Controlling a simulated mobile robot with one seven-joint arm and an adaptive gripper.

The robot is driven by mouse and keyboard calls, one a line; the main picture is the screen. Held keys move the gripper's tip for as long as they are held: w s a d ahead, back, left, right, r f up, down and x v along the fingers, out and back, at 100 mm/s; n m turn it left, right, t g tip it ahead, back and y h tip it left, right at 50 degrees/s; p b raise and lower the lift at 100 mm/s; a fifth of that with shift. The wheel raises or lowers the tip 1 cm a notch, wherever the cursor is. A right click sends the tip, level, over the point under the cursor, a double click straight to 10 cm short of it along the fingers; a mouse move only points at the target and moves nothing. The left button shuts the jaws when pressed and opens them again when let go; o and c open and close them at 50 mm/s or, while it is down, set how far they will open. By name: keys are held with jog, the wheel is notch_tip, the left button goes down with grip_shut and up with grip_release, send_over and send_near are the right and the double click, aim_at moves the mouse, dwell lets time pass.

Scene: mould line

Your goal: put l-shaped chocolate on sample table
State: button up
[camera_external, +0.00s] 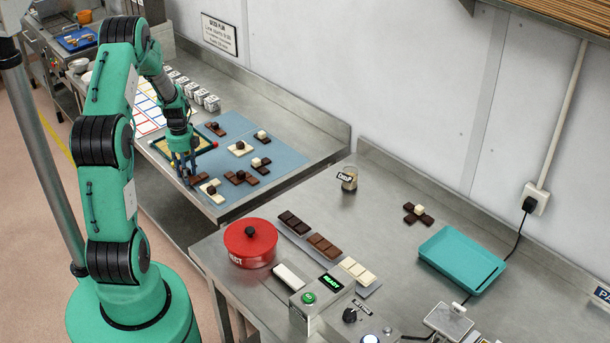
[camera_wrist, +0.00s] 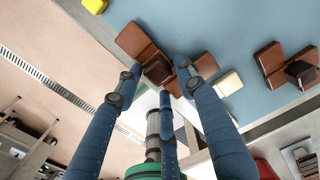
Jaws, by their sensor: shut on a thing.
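My gripper (camera_external: 187,176) is low over the near-left edge of a blue mat (camera_external: 285,158) on the far steel table. Its fingers, also in the wrist view (camera_wrist: 166,84), are closed around a brown chocolate (camera_wrist: 134,38) made of joined squares, with a darker block at its middle. In the outside view the fingers partly hide this chocolate (camera_external: 199,179). I cannot tell whether it touches the mat.
More chocolates lie on the mat, including a brown one with a dark block (camera_external: 239,179) and a cream one (camera_external: 239,150). A framed tray (camera_external: 160,150) is behind my gripper. The nearer bench holds a red pot (camera_external: 250,245), chocolate bars (camera_external: 323,246) and a teal tray (camera_external: 462,259).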

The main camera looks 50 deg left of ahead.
jog(key=shift+f, duration=0.3)
jog(key=shift+f, duration=0.15)
jog(key=o, duration=1.2)
notch_tip(320, 180, up, 12)
jog(key=shift+r+p, duration=0.2)
jog(key=shift+p, duration=0.2)
dwell(0.4)
